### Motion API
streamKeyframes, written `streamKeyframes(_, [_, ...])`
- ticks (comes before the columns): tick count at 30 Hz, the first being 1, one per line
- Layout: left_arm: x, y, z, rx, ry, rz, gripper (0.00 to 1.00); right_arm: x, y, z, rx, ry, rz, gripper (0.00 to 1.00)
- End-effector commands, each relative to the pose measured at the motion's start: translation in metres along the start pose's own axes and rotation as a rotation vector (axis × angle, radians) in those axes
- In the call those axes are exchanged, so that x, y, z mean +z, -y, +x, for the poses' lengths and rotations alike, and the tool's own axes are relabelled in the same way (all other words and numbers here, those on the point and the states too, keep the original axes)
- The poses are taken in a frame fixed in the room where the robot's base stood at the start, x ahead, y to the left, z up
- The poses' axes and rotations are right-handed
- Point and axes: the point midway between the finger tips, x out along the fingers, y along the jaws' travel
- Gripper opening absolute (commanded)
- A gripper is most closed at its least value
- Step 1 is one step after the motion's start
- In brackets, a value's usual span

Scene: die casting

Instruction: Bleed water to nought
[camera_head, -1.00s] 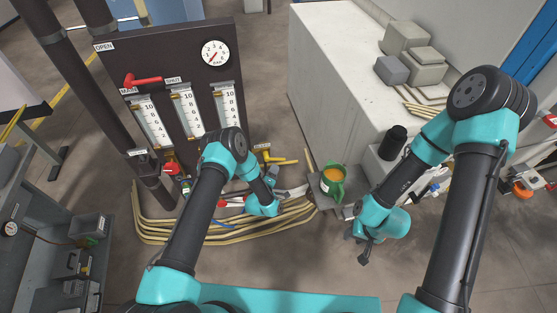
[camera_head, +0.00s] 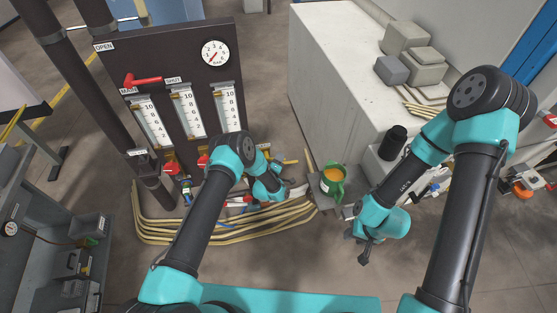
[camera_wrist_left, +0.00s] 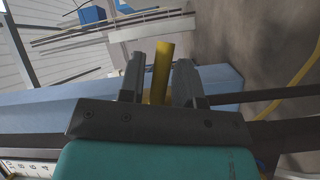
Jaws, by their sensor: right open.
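A dark panel (camera_head: 170,55) carries three upright scaled tubes (camera_head: 188,112), a round dial (camera_head: 215,53) and a red lever (camera_head: 142,81) marked MAIN. The dial's needle points to the lower left. Red valve handles (camera_head: 171,168) sit below the tubes. A yellow handle (camera_head: 288,161) is at the panel's lower right. My left gripper (camera_head: 277,167) is at this handle. In the left wrist view the yellow bar (camera_wrist_left: 160,68) stands between the fingers of my left gripper (camera_wrist_left: 160,80); whether both fingers press it is unclear. My right gripper (camera_head: 358,250) is open and empty over the floor.
A green mug (camera_head: 332,185) with orange contents stands on a small stand right of my left gripper. Yellow hoses (camera_head: 200,233) curve over the floor below the panel. A white block (camera_head: 325,70) with grey blocks on it is at right. A grey bench (camera_head: 40,250) is at left.

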Motion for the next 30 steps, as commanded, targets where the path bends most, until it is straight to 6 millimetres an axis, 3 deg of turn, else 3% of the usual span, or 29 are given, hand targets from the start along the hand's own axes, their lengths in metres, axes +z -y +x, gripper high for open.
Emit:
streamKeyframes(9, [-0.0001, -0.0001, -0.0001, 0.000, 0.000, 0.000, 0.00, 0.0000, 0.0000, 0.0000, 0.000, 0.000, 0.000, 0.40])
streamKeyframes(20, [-0.0001, -0.0003, -0.0001, 0.003, -0.001, -0.003, 0.00, 0.0000, 0.0000, 0.0000, 0.000, 0.000, 0.000, 0.40])
streamKeyframes(30, [-0.0011, -0.0075, 0.0010, 0.069, -0.026, -0.110, 0.00, 0.0000, 0.0000, 0.0000, 0.000, 0.000, 0.000, 0.40])
